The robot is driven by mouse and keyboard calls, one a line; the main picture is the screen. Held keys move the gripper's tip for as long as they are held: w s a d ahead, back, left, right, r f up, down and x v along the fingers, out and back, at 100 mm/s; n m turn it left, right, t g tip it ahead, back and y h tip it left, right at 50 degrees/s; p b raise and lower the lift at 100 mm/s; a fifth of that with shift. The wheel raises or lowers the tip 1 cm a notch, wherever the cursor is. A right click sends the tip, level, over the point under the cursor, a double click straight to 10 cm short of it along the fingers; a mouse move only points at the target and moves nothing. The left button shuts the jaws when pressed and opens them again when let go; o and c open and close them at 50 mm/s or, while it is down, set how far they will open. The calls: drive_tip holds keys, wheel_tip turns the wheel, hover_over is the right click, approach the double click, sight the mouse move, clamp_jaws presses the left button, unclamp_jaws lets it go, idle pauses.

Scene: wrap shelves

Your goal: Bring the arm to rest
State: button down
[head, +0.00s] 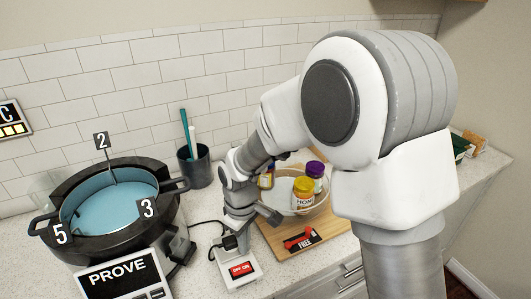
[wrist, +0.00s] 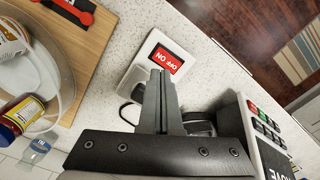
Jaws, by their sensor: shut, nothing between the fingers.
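My arm reaches down from the upper right in the head view, over the counter. My gripper (head: 231,243) points down just above and behind a white switch box with a red OFF/ON switch (head: 241,269). In the wrist view the two fingers of my gripper (wrist: 160,74) are together with nothing between them. Their tips are close to the red switch (wrist: 168,60); whether they touch it I cannot tell.
A black pot with blue contents (head: 115,192) stands on the left behind a PROVE panel (head: 122,277). A wooden board (head: 330,238) on the right carries a clear bowl of jars (head: 303,192) and a red-handled item (head: 298,241). A dark utensil cup (head: 194,165) stands behind.

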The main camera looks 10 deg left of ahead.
drive_tip(key=s+d+r+m+t, duration=0.2)
drive_tip(key=d+r+m, duration=0.3)
drive_tip(key=d+r, duration=0.7)
drive_tip(key=s+d+r+m+t, duration=0.3)
drive_tip(key=s+d+r+m, duration=0.4)
drive_tip(key=s+d+r, duration=0.2)
drive_tip(key=s+d, duration=0.2)
drive_tip(key=shift+s+d+r+t, duration=0.25)
drive_tip(key=shift+s+r+t, duration=0.05)
drive_tip(key=shift+s, duration=0.1)
